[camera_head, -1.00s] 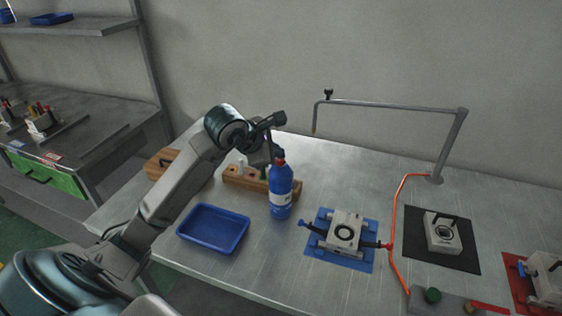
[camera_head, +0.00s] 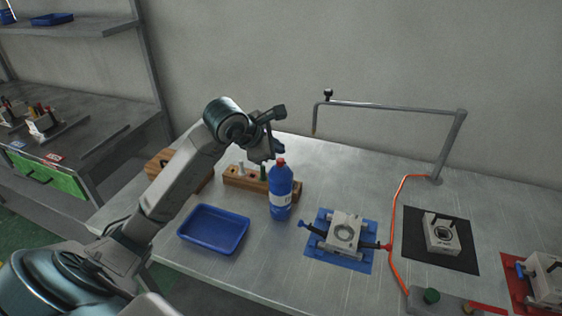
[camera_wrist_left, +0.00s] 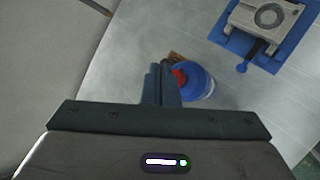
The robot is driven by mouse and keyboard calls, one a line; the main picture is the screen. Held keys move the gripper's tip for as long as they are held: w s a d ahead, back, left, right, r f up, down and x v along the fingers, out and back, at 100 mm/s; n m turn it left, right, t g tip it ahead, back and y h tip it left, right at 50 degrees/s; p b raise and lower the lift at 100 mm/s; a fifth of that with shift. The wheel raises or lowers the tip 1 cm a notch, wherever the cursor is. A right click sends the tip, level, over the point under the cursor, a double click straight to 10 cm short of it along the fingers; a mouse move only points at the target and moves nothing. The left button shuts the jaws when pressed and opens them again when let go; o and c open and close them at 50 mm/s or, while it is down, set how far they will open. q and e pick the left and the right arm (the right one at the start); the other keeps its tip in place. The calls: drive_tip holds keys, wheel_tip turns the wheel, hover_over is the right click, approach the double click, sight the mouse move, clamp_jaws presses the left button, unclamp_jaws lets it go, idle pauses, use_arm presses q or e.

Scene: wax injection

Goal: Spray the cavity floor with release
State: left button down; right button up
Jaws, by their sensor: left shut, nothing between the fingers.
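A blue bottle (camera_head: 281,196) with a red cap and a pale label stands upright on the steel table; it also shows in the left wrist view (camera_wrist_left: 200,82). A pale mould block (camera_head: 345,228) with a round ring in its top sits on a blue mat (camera_head: 325,257), right of the bottle; the block also shows in the left wrist view (camera_wrist_left: 268,14). My left gripper (camera_head: 268,157) is shut and empty, above and behind the bottle. In the left wrist view its fingers (camera_wrist_left: 161,68) are together beside the red cap. My right gripper is not in view.
A wooden rack (camera_head: 240,179) with small items stands behind the bottle. A blue tray (camera_head: 213,229) lies at front left. A bent metal post (camera_head: 448,145) and orange hose (camera_head: 392,226) stand right of the mould. Another mould (camera_head: 441,235) sits on a black mat.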

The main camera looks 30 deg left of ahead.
use_arm(q)
wheel_tip(320, 180, up, 6)
drive_tip(key=p, duration=0.2)
drive_tip(key=shift+p, duration=0.35)
idle(1.3)
idle(1.0)
wheel_tip(320, 180, down, 5)
drive_tip(key=n+h, duration=0.1)
drive_tip(key=n, duration=0.5)
drive_tip(key=n+g+h, duration=0.1)
drive_tip(key=n+h, duration=0.1)
drive_tip(key=n, duration=0.5)
drive_tip(key=shift+a+r, duration=0.1)
drive_tip(key=shift+a, duration=0.05)
drive_tip(key=shift+f+b, duration=0.55)
drive_tip(key=shift+f, duration=0.15)
